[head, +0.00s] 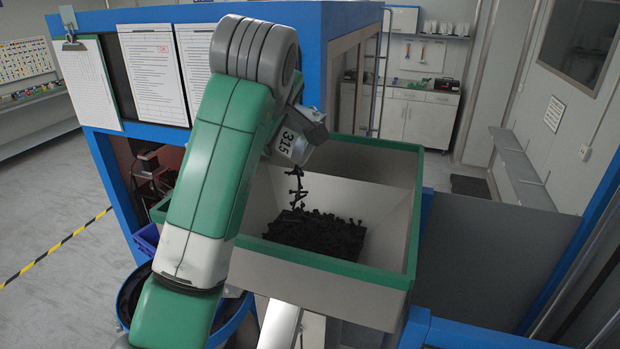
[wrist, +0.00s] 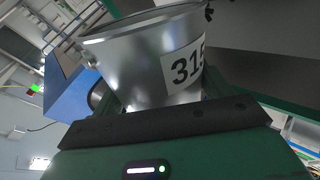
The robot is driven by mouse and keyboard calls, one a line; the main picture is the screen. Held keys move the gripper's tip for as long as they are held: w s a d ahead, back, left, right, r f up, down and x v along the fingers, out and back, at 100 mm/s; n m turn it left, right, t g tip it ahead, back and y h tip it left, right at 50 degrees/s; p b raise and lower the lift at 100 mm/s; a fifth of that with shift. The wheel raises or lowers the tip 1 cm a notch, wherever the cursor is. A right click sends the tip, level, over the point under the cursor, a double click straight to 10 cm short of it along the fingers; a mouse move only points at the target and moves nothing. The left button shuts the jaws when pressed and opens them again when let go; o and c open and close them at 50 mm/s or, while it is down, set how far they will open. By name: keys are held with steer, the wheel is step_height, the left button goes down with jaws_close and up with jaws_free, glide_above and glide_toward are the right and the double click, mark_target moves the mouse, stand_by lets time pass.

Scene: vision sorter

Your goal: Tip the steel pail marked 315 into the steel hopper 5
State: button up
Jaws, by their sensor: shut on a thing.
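The steel pail marked 315 (head: 288,148) is tipped steeply over the steel hopper (head: 385,215), mouth down. Small black parts are falling from it in a thin stream onto a dark heap (head: 315,233) at the hopper's bottom. The hopper has sloping grey walls and a green rim; no number 5 shows on it. My gripper (wrist: 165,118) is shut on the pail, which also fills the top middle of the wrist view (wrist: 135,70) with part of its label. In the head view my arm hides most of the gripper. The pail's inside is hidden.
A blue-framed cabinet (head: 345,22) with hanging paper sheets stands behind my arm. A round blue-rimmed container (head: 235,318) is at the lower left, partly behind my arm. Grey panels and blue rails lie right of the hopper. Open floor is at far left.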

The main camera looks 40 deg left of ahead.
steer(key=a+f+n+t+h, duration=0.1)
steer(key=h, duration=0.1)
steer(key=s+a+f+n+h, duration=0.1)
steer(key=a+f+h, duration=0.1)
steer(key=shift+s+f+n+t, duration=0.1)
steer(key=shift+s+n+t, duration=0.05)
steer(key=shift+n+t, duration=0.2)
steer(key=shift+d, duration=0.25)
steer(key=shift+a+f+h, duration=0.25)
steer(key=shift+a+h, duration=0.15)
steer(key=shift+h, duration=0.1)
step_height(320, 180, down, 4)
steer(key=n+t+h, duration=0.3)
steer(key=h, duration=0.1)
steer(key=s+a+r+n+t+h, duration=0.2)
steer(key=a+r+n+t+h, duration=0.2)
steer(key=r+n, duration=0.1)
steer(key=shift+a+r+t, duration=0.15)
steer(key=shift+r+t, duration=0.2)
steer(key=shift+r, duration=0.45)
